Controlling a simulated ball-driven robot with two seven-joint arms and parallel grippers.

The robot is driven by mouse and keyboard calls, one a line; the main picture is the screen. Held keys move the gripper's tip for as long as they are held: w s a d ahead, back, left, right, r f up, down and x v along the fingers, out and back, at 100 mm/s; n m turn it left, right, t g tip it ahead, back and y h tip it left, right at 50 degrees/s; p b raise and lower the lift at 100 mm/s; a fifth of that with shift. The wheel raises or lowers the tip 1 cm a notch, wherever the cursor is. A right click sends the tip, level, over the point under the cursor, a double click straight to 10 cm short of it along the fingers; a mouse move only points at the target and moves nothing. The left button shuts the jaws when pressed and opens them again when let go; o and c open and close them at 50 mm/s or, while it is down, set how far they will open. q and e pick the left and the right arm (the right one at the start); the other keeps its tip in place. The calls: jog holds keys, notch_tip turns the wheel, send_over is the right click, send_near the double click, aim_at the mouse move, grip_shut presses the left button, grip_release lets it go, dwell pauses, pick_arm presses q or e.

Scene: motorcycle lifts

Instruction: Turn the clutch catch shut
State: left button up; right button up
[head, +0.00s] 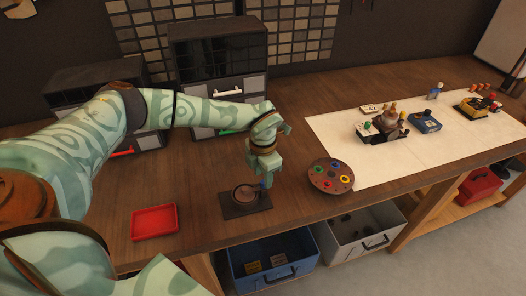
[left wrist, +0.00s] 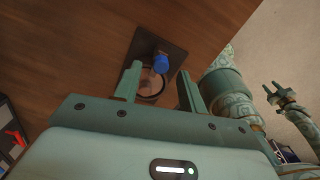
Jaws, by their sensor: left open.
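A round brown clutch part (head: 245,194) sits on a dark square plate (head: 232,211) on the bench. A blue knob (head: 262,186), which I take for the catch, stands at its right edge. My left gripper (head: 259,174) points down just above the knob. In the left wrist view, the open fingers of my left gripper (left wrist: 158,72) stand on either side of the blue knob (left wrist: 161,63). I cannot tell whether they touch it. The round part (left wrist: 150,84) shows between them, partly hidden. My right gripper (left wrist: 272,89) is small at the right, its two prongs apart and empty.
A red tray (head: 154,222) lies left of the plate. A round brown disc with coloured pieces (head: 331,176) lies close on the right. Black drawer cabinets (head: 218,75) stand behind. A pale mat (head: 340,128) with small models covers the right. The bench's front edge is near.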

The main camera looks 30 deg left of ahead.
aim_at(263, 181)
pick_arm(q)
notch_tip(263, 181, up, 14)
jog(key=shift+f, duration=0.1)
dwell(0.5)
